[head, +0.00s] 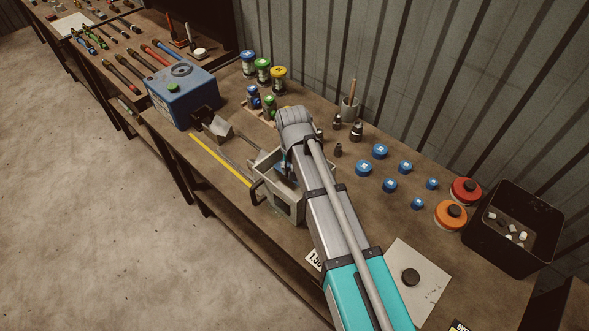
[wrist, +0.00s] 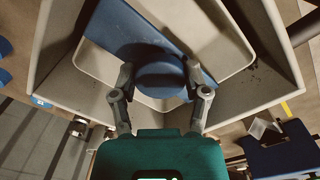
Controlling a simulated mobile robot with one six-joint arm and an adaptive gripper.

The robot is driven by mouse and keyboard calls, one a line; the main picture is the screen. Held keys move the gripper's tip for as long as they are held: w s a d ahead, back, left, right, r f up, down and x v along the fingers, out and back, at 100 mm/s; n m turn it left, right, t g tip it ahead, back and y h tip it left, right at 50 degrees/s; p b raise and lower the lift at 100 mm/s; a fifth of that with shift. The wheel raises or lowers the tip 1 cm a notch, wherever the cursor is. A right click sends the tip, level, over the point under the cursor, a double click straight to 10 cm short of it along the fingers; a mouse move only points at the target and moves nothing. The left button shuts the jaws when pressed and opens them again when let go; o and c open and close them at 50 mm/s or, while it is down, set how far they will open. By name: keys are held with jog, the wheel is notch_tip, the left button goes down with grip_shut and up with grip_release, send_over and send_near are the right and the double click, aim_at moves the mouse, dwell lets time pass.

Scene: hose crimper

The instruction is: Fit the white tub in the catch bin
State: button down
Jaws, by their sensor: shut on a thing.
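The catch bin (head: 285,203) is a grey open box with a dark handle on its left side, standing on the bench under my arm. In the wrist view its grey walls (wrist: 268,45) surround the white tub (wrist: 112,57), a pale tray with rounded corners. A blue bar (wrist: 113,27) with a round blue knob (wrist: 160,75) crosses the tub. My gripper (wrist: 160,88) is shut on this knob, one finger on each side. The tub lies within the bin's outline; I cannot tell whether it rests on the floor. My arm hides much of the bin in the head view.
A blue machine (head: 182,98) with a green button and a grey chute (head: 217,129) stand left of the bin. A yellow strip (head: 222,160) marks the bench's front. Bottles, blue caps (head: 380,151) and a black bin (head: 512,228) stand behind and right.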

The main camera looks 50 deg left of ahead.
jog(key=shift+f, duration=0.15)
jog(key=shift+c, duration=0.4)
grip_release()
jog(key=shift+r, duration=0.2)
notch_tip(320, 180, up, 12)
jog(key=p, duration=1.2)
dwell(0.9)
